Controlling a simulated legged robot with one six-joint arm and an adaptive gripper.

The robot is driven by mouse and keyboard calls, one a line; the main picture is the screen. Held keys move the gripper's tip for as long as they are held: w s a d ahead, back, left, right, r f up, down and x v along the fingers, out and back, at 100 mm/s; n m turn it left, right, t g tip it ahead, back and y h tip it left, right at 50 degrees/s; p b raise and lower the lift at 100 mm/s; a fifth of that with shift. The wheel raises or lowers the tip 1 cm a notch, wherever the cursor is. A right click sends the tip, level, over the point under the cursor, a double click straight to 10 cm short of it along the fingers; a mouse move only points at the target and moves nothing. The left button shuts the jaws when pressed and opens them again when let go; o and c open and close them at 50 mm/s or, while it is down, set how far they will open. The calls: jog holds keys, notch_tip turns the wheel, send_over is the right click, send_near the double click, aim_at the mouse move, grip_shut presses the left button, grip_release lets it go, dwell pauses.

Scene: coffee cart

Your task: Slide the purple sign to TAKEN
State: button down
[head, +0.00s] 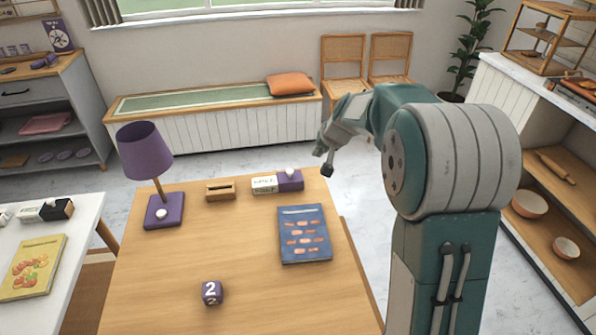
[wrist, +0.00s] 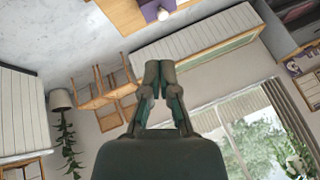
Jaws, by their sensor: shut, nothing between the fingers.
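The purple sign (head: 291,181) stands at the far edge of the wooden table. It has a purple right part with a white knob on top and a white left part with small lettering I cannot read surely. In the wrist view, a purple piece with a white knob, likely the same sign (wrist: 152,10), shows at the top edge. My gripper (head: 327,169) is shut and empty, in the air to the right of the sign and apart from it. Its closed fingers (wrist: 160,68) also show in the wrist view.
On the table (head: 180,275) are a purple lamp (head: 147,152), a small wooden holder (head: 220,192), a blue menu (head: 304,234) and a purple number 2 cube (head: 212,292). Another black-and-white sign (head: 56,210) stands on the white table at left. Chairs and a bench stand beyond.

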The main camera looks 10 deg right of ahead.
jog(key=w+d+f+m, duration=0.1)
jog(key=w+d+f, duration=0.2)
jog(key=w+f, duration=0.4)
notch_tip(320, 180, down, 3)
jog(key=shift+w+f, duration=0.15)
jog(key=shift+w, duration=0.25)
send_near(294, 175)
jog(key=d+f, duration=0.2)
jog(key=f, duration=0.1)
jog(key=shift+d+f, duration=0.15)
jog(key=shift+d, duration=0.15)
jog(key=w+a, duration=0.1)
jog(key=w+a+f, duration=0.1)
jog(key=shift+a, duration=0.4)
jog(key=shift+w+a+f, duration=0.15)
jog(key=shift+a, duration=0.3)
